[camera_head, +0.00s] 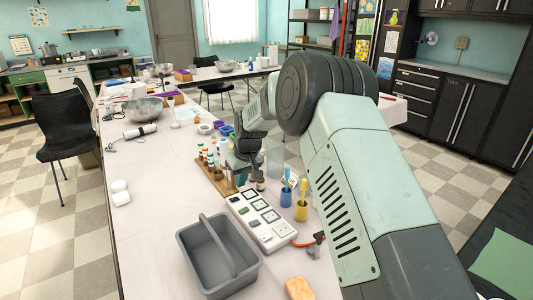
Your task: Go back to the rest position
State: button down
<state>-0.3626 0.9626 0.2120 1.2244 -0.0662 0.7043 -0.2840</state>
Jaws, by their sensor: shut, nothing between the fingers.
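My arm reaches in from the lower right and bends down over the long white table (155,215). My gripper (259,184) is dark and points down above the middle of the table. It is shut, with no object seen between its fingers. It is just beyond the white panel with square pads (262,220) and right of the wooden rack of small bottles (213,180). The fingertips are small in the view, and I cannot tell whether they touch anything.
A grey handled basket (218,258) stands at the near side. An orange sponge (299,288), a blue cup (286,197) and a yellow cup (301,210) with brushes are nearby. A metal bowl (143,109) lies farther back. The table's left part is mostly clear.

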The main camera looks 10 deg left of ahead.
jog(key=s+d+r+m+t+h, duration=0.1)
jog(key=s+d+r, duration=0.3)
jog(key=d+r, duration=0.3)
jog(key=s+d+r+m, duration=0.1)
jog(key=s+d+r, duration=0.4)
jog(key=r, duration=0.4)
jog(key=s+d+r+m+t+h, duration=0.1)
jog(key=s+d+r+m, duration=0.15)
jog(key=d+r, duration=0.55)
jog(key=s+d+m, duration=0.1)
jog(key=s+d, duration=0.3)
jog(key=s, duration=0.4)
jog(key=s+d+r+m+t, duration=0.1)
jog(key=s+d, duration=0.3)
jog(key=s, duration=0.5)
jog(key=s+d+r+m, duration=0.1)
jog(key=s+d, duration=0.3)
jog(key=s, duration=0.5)
jog(key=shift+m+t+h, duration=0.3)
jog(key=shift+m+h, duration=0.1)
jog(key=shift+m, duration=0.15)
jog(key=shift+w+d+r, duration=0.1)
